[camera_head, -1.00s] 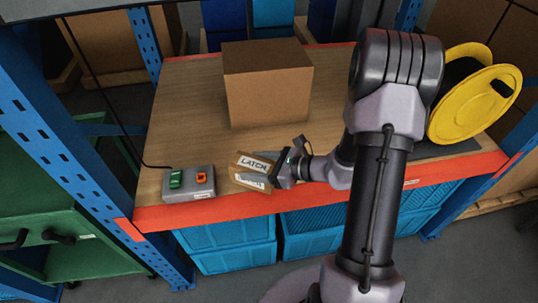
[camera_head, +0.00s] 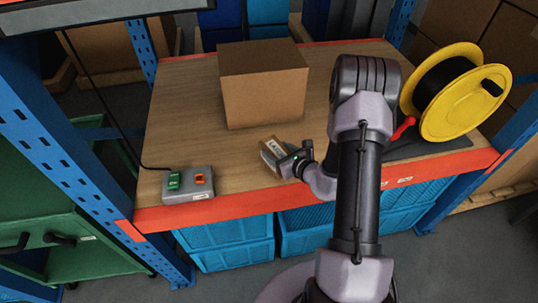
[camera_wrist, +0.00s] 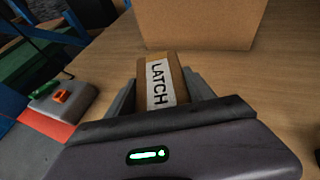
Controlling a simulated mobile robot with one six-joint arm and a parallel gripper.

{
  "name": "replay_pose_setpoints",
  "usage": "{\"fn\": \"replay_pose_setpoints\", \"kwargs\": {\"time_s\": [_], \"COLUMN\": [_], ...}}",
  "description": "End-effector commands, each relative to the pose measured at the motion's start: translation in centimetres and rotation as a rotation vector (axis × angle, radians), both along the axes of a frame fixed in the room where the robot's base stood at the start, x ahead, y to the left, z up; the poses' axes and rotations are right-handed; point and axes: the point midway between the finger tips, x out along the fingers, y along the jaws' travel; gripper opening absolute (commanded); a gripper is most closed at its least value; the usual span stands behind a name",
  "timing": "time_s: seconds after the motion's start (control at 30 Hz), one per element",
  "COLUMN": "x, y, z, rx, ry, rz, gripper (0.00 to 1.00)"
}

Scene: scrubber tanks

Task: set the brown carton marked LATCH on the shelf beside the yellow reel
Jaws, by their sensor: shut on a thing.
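The small brown carton marked LATCH (camera_wrist: 158,82) is between the two fingers of my gripper (camera_wrist: 163,98) in the wrist view, its white label facing up. In the head view the carton (camera_head: 271,152) is held over the front part of the wooden shelf (camera_head: 175,145), and my gripper (camera_head: 285,158) is shut on it. I cannot tell whether the carton touches the shelf. The yellow reel (camera_head: 465,92), wound with black, stands upright at the right end of the shelf, well to the right of my gripper, with my arm between.
A large plain brown box (camera_head: 263,85) stands just behind the carton. A grey box with green and orange switches (camera_head: 188,184) sits at the shelf's front left. A dark mat (camera_head: 430,145) and a red piece (camera_head: 403,128) lie near the reel. Blue uprights (camera_head: 80,150) flank the shelf.

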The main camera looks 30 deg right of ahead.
Motion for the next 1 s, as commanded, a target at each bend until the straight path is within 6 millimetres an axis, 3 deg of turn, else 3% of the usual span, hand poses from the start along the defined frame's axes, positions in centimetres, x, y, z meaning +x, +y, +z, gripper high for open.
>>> {"fn": "replay_pose_setpoints", "kwargs": {"time_s": [0.27, 0.4, 0.77, 0.8, 0.9, 1.0], "x": [3.9, 3.6, 3.6, 3.6, 3.6, 3.6], "y": [1.3, 1.2, 1.1, 1.2, 1.2, 1.2], "z": [-0.4, -3.9, -4.3, -4.2, -4.2, -4.2], "rx": [0.0, 0.003, 0.001, 0.001, 0.001, 0.001], "ry": [-0.002, 0.0, -0.001, 0.0, 0.0, 0.0], "rz": [0.002, -0.001, 0.0, 0.0, 0.0, 0.0], "gripper": [0.07, 0.07, 0.07, 0.68, 0.83, 0.83]}}
